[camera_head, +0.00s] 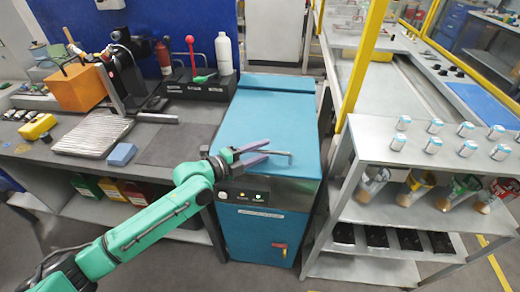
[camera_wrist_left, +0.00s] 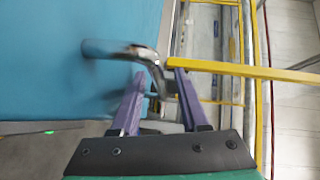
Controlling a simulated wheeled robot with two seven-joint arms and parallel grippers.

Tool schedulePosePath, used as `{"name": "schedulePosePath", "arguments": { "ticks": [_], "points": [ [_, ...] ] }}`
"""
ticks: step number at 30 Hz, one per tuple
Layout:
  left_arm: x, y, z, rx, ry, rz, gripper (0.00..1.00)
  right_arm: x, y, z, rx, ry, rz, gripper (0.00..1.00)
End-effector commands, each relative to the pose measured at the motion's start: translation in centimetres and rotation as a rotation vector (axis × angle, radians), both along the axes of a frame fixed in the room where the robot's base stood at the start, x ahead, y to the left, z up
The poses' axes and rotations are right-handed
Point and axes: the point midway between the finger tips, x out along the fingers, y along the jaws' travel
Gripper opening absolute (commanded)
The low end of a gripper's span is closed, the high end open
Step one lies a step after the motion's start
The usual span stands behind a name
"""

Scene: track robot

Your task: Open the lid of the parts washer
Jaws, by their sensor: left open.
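The parts washer is a teal cabinet (camera_head: 258,236) with a flat teal lid (camera_head: 272,108) lying shut on top. A bent metal bar handle (camera_head: 289,158) is at the lid's front. My left gripper (camera_head: 267,150), with purple fingers, is open at the handle. In the left wrist view, the handle (camera_wrist_left: 120,48) bends down into the gap between the open fingertips of my left gripper (camera_wrist_left: 160,75); I cannot tell whether they touch it. The lid (camera_wrist_left: 60,60) fills the left of that view. My right gripper is not in view.
A grey workbench (camera_head: 180,143) on the left carries an orange box (camera_head: 77,88), a ribbed plate (camera_head: 92,134) and a blue block (camera_head: 121,154). A metal shelf (camera_head: 375,155) with several cans stands close on the right, beside a yellow post (camera_head: 364,65).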

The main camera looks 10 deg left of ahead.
Motion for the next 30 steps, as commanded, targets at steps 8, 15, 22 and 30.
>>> {"name": "schedulePosePath", "arguments": {
  "ticks": [8,15,22,30],
  "points": [
    [-0.02,0.06,-0.02,0.000,-0.001,0.001,0.00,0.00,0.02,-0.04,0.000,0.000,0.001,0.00],
    [-0.03,0.07,-0.01,0.000,-0.001,0.001,0.00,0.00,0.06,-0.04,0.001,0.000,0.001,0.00],
    [-0.03,0.08,-0.01,0.000,-0.001,0.001,0.00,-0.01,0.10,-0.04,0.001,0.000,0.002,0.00],
    [-0.02,0.09,-0.01,0.000,-0.001,0.001,0.00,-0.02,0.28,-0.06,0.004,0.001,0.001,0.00]
  ]
}}
